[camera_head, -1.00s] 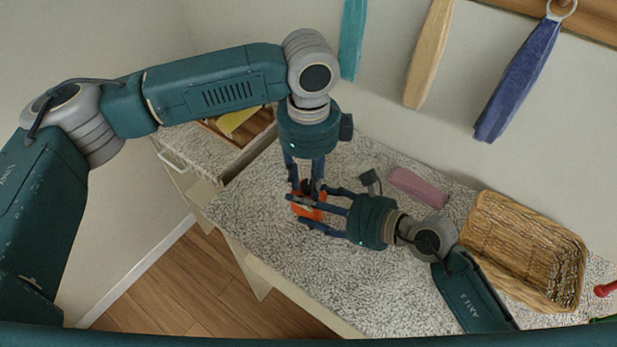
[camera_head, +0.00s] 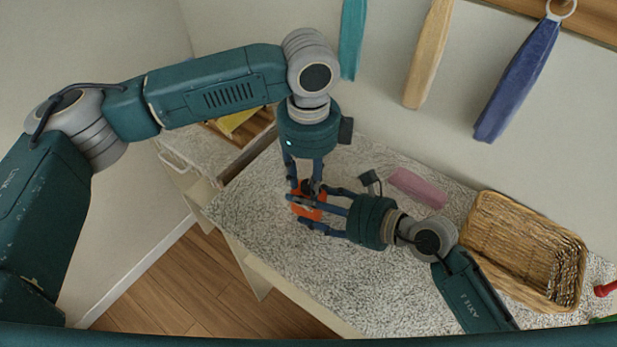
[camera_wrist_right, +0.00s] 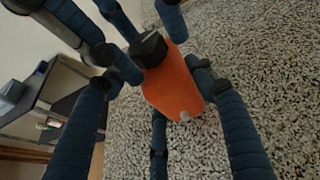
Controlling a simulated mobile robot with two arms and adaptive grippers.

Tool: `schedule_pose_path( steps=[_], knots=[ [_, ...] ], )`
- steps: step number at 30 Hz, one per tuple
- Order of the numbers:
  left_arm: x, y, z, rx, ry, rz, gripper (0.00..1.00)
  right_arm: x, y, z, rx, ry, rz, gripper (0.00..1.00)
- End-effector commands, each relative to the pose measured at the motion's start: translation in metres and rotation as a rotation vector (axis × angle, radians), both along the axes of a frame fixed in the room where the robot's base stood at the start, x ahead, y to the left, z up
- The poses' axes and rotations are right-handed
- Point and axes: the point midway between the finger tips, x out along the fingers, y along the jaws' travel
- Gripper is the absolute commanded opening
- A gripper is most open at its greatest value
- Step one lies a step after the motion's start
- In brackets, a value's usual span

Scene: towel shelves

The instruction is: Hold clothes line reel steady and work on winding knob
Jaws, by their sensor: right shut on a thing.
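The clothes line reel (camera_head: 310,212) is a small orange body held above the speckled counter near its left end. In the right wrist view the orange reel (camera_wrist_right: 174,88) shows a black winding knob (camera_wrist_right: 150,49) on top and a small pale piece at its lower end. My right gripper (camera_head: 312,208) comes from the right, shut on the reel's body. My left gripper (camera_head: 304,191) comes from above, its fingers around the knob end. Overlapping fingers hide whether it grips the knob.
A pink folded cloth (camera_head: 418,188) and a wicker basket (camera_head: 480,203) are on the counter to the right. An open drawer (camera_head: 246,157) is behind at left. Towels, including a blue one (camera_head: 517,80), hang on the wall. The counter's front is clear.

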Motion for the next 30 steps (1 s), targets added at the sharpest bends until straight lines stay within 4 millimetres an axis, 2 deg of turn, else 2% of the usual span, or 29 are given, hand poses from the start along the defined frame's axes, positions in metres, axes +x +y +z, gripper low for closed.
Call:
schedule_pose_path(
  steps=[4, 8, 15, 21, 25, 30],
  knots=[
    [0.0, 0.0, 0.003, -0.001, -0.001, 0.0, 0.34, 0.0, 0.0, 0.0, 0.0, 0.0, 0.0, 0.25],
    [0.001, 0.0, 0.018, 0.0, -0.002, 0.0, 0.34, 0.0, 0.0, 0.0, 0.0, 0.0, 0.001, 0.25],
    [0.001, -0.001, 0.069, -0.002, -0.003, 0.0, 0.34, 0.0, 0.0, 0.0, 0.0, 0.0, 0.001, 0.25],
    [0.001, -0.001, 0.104, -0.001, -0.002, 0.0, 0.34, 0.0, 0.0, 0.0, 0.0, 0.0, 0.001, 0.25],
    [0.001, 0.0, 0.116, -0.001, -0.001, 0.0, 0.34, 0.0, 0.0, 0.0, 0.0, 0.0, 0.001, 0.25],
    [0.0, 0.0, 0.12, 0.0, 0.001, 0.0, 0.34, 0.0, 0.0, 0.0, 0.0, 0.0, 0.0, 0.25]
  ],
)
